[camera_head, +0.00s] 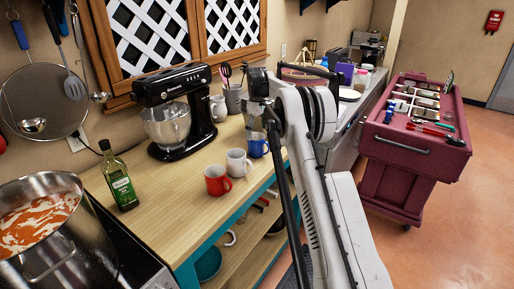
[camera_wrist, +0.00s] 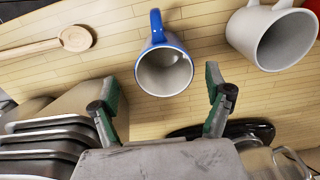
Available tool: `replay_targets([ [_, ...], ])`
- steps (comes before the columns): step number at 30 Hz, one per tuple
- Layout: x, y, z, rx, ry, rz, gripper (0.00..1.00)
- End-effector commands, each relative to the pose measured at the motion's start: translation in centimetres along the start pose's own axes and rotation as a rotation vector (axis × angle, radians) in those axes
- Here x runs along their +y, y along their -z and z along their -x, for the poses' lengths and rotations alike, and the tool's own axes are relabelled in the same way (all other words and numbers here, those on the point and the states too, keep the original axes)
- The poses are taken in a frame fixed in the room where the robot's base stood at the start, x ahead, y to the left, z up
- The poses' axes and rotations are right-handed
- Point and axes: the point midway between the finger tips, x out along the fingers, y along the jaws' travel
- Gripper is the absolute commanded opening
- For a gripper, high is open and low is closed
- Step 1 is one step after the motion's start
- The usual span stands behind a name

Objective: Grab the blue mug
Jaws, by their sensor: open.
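The blue mug (camera_head: 257,148) stands upright on the wooden counter, right of the white mug (camera_head: 238,163). In the wrist view the blue mug (camera_wrist: 165,72) shows its pale inside and blue rim, with its handle toward the top of the picture. My gripper (camera_wrist: 165,91) is open, with its two green-and-black fingers apart on either side of the mug's near part in that picture. Nothing is held, and I see no clear contact between fingers and mug. In the head view my arm hides much of the gripper above the mug.
The white mug (camera_wrist: 272,38) is close on the right, and a red mug (camera_head: 217,180) stands beyond it. A wooden spoon (camera_wrist: 72,39) lies at left and stacked metal pans (camera_wrist: 45,145) at lower left. A black stand mixer (camera_head: 180,110) stands behind the mugs.

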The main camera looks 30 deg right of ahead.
Motion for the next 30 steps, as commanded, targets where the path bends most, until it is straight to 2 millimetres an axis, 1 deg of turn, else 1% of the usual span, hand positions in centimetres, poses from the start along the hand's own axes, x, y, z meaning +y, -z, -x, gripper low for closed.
replay_targets([
  [1,0.0,0.0,-0.6,0.0,0.0,0.0,0.83],
  [3,0.0,0.0,-1.3,0.0,0.0,0.0,0.83],
  [10,-0.1,-0.1,-2.6,0.0,0.0,0.0,0.83],
  [19,-0.5,-0.3,-6.4,0.0,0.0,0.0,0.83],
  [23,-0.5,-0.3,-7.0,0.0,0.0,0.0,0.83],
  [29,-0.5,-0.3,-7.1,0.0,0.0,0.0,0.83],
  [30,-0.5,-0.3,-7.1,0.0,0.0,0.0,0.78],
])
